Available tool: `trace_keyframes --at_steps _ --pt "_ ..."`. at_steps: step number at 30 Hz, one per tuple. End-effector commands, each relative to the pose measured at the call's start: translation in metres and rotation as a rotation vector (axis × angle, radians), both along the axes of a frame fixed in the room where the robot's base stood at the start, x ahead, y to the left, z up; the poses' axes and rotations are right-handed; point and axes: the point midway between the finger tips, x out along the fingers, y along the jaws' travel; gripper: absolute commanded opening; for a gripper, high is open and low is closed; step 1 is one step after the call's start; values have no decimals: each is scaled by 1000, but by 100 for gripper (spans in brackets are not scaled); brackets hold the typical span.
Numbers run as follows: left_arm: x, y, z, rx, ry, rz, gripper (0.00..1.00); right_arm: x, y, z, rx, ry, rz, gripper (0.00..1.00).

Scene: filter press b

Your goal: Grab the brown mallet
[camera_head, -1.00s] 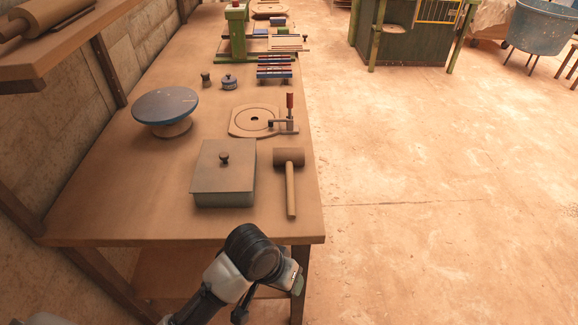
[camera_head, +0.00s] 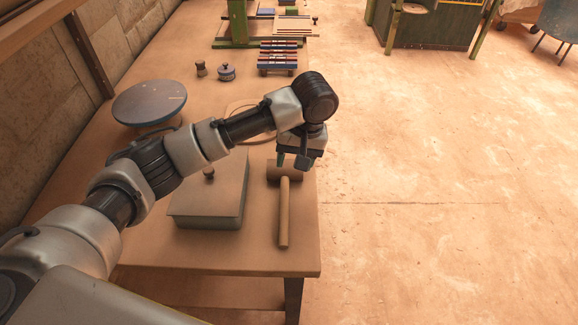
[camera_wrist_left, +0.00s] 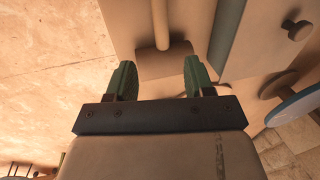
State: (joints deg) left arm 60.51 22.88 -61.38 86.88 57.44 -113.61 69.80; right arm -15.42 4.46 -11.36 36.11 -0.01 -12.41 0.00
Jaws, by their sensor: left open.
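The brown mallet (camera_head: 284,212) lies on the bench near its right edge, with its handle toward the front and its head partly hidden behind my left gripper. My left gripper (camera_head: 293,162) is open above the mallet head, pointing down. In the left wrist view the mallet head (camera_wrist_left: 164,61) shows between and beyond the two green fingers of my left gripper (camera_wrist_left: 158,76). The fingers are apart and hold nothing. I cannot tell the exact height over the head. My right gripper is not in view.
A grey lidded box (camera_head: 205,218) stands just left of the mallet. A round blue-topped turntable (camera_head: 148,102) stands farther left. A clamp plate (camera_head: 240,108) is partly hidden behind my arm. The bench's right edge is close to the mallet, with open floor (camera_head: 430,220) beyond.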

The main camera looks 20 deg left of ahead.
Motion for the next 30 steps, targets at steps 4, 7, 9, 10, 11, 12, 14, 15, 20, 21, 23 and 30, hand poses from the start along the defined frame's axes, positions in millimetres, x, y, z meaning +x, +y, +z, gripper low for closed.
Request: trace_keyframes --at_steps 4,7,9,10,11,12,14,15,20,21,23,30 --pt "-2 6 -26 1 3 1 53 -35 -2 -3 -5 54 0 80" --pt "-3 7 -37 0 0 -1 53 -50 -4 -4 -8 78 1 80" --pt "-3 8 -41 0 -1 -2 53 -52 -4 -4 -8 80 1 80" --pt "-3 8 -43 0 0 -2 53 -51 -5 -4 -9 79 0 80" --pt "-3 9 -45 0 0 -2 53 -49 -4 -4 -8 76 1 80" --pt "-3 10 -49 0 0 -1 53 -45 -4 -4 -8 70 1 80" --pt "-3 13 -57 2 2 -1 53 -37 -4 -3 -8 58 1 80" --pt "-3 14 -63 2 2 -1 53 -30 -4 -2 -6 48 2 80" --pt "-4 19 -86 1 1 -3 53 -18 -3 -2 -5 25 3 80" --pt "-4 19 -89 1 0 -4 53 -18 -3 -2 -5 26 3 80" --pt "-4 20 -92 -1 -1 -4 53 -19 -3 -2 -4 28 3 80" --pt "-4 20 -93 -2 -2 -4 53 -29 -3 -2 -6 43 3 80"
